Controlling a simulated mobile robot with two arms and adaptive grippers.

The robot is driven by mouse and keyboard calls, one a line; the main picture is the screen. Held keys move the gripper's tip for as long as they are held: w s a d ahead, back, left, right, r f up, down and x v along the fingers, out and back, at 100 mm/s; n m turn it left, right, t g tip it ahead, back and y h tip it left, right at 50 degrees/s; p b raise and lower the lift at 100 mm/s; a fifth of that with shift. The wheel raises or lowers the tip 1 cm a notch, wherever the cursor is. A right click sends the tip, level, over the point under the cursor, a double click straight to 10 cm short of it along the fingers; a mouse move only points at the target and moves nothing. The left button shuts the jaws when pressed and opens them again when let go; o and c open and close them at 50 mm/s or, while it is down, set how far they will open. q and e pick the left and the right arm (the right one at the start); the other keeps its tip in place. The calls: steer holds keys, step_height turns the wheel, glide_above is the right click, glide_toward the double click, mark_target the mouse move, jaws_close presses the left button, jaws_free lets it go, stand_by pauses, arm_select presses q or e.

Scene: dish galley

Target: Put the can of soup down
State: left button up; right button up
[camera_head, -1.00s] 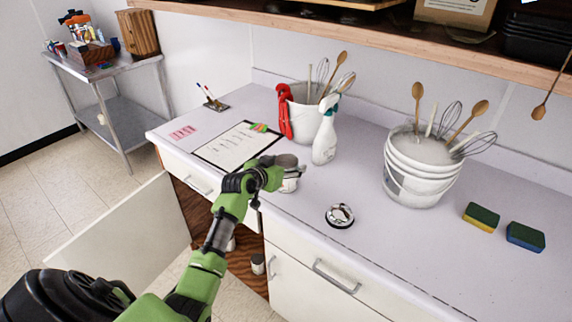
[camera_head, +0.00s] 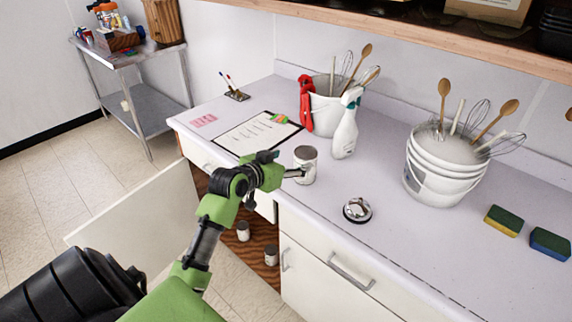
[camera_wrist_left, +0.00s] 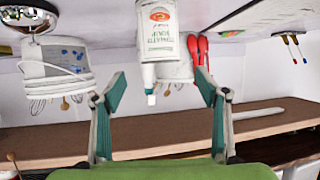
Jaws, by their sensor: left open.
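The can of soup (camera_head: 306,170), pale with a darker grey top, stands upright on the white counter near its front edge. My left gripper (camera_head: 297,173) is at the can's left side; in the head view its fingers end at the can. The left wrist view looks upside down and shows the two fingers (camera_wrist_left: 160,92) spread wide with nothing held between them. A white labelled body and a spray nozzle show beyond them; I cannot tell whether the can covers part of the bottle there. My right gripper is not in view.
A spray bottle (camera_head: 344,133) and a utensil bucket (camera_head: 325,116) stand behind the can. A call bell (camera_head: 357,210) is to its right, a clipboard (camera_head: 250,135) to its left. Further right are stacked buckets (camera_head: 440,185) and sponges. Below, an open cabinet holds small cans (camera_head: 243,231).

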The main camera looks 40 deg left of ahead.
arm_select(q)
steer(key=shift+v, duration=1)
